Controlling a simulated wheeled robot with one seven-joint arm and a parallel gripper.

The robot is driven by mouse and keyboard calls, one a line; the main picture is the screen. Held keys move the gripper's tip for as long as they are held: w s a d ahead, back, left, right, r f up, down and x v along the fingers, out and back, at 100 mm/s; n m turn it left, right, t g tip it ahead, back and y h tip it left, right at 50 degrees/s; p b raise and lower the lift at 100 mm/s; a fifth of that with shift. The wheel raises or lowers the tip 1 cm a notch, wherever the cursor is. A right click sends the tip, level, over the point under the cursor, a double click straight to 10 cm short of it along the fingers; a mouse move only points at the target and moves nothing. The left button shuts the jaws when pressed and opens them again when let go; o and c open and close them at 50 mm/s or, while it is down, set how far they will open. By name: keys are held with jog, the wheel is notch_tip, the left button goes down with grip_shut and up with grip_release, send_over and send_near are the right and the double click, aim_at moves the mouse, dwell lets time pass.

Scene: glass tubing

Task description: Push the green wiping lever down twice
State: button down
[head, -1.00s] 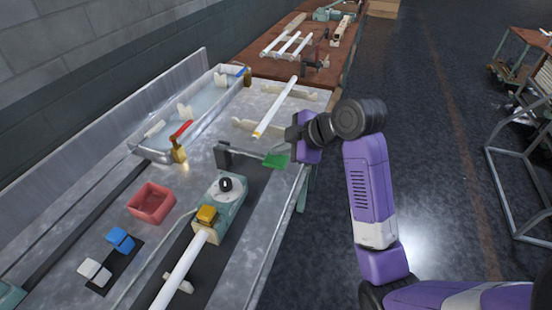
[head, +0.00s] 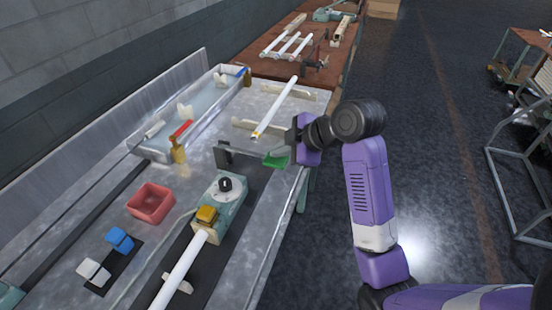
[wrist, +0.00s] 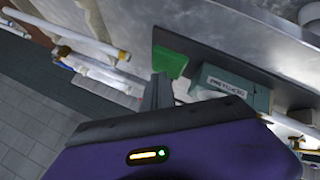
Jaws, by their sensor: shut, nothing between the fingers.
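The green wiping lever (head: 274,161) is a flat green paddle on a thin arm. The arm runs from a dark upright bracket (head: 223,155) toward the right edge of the metal bench. My gripper (head: 291,157) is shut and empty, at the paddle's right end in the head view. In the wrist view, the shut fingers (wrist: 158,92) point at the green paddle (wrist: 170,62) and overlap its near edge. I cannot tell whether they touch it.
A water trough (head: 165,155) with red-handled valve (head: 181,130) and a red bin (head: 151,203) are left. Another white tube (head: 275,108) rests behind.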

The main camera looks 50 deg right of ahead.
aim_at(283, 163)
jog(key=shift+f+b, duration=1.5)
jog(key=shift+f, duration=0.85)
dwell(2.0)
dwell(0.5)
jog(key=shift+r+p, duration=2.45)
jog(key=shift+r, duration=0.35)
jog(key=shift+r+p, duration=2.25)
jog(key=shift+r, duration=0.2)
